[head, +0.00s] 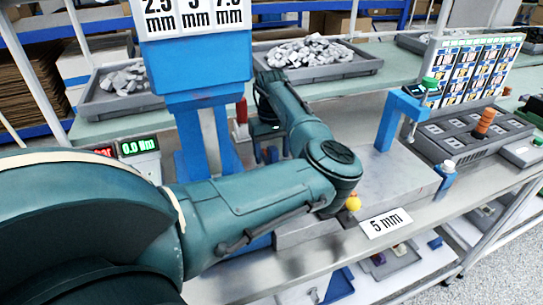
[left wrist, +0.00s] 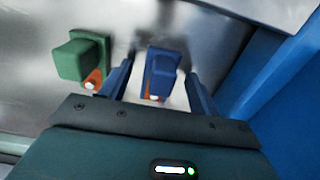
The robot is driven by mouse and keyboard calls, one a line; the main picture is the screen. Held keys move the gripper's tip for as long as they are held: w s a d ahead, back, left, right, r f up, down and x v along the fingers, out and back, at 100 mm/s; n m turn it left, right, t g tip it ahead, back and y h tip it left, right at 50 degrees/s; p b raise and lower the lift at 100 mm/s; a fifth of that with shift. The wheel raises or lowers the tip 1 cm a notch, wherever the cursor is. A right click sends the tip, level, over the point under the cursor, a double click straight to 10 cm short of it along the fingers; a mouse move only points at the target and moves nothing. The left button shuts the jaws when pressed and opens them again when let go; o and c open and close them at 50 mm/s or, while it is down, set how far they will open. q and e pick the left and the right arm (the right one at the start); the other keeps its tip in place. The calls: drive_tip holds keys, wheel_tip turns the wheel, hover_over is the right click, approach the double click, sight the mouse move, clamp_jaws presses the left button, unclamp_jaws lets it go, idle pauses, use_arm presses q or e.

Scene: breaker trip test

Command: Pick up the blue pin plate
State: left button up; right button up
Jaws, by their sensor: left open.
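The blue pin plate (left wrist: 162,68), a small blue block-like piece with an orange part at its near end, lies on the metal surface in the left wrist view. My left gripper (left wrist: 160,88) is open, with one dark blue finger on each side of the blue piece. I cannot tell whether the fingers touch it. A similar green piece (left wrist: 82,58) with an orange part stands just left of the left finger. In the head view my left gripper (head: 271,150) points down behind my forearm, beside the blue press frame. The blue plate cannot be made out there. My right gripper is not in view.
A blue stand (head: 195,62) with a mm sign rises left of the gripper. A red-handled item (head: 242,118) stands close by. Grey bins of metal parts (head: 318,72) sit behind. A blue arch (head: 391,118) and a grey slotted tray (head: 462,135) are at right.

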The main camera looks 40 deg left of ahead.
use_arm(q)
drive_tip(key=shift+c, duration=0.5)
drive_tip(key=c, duration=1)
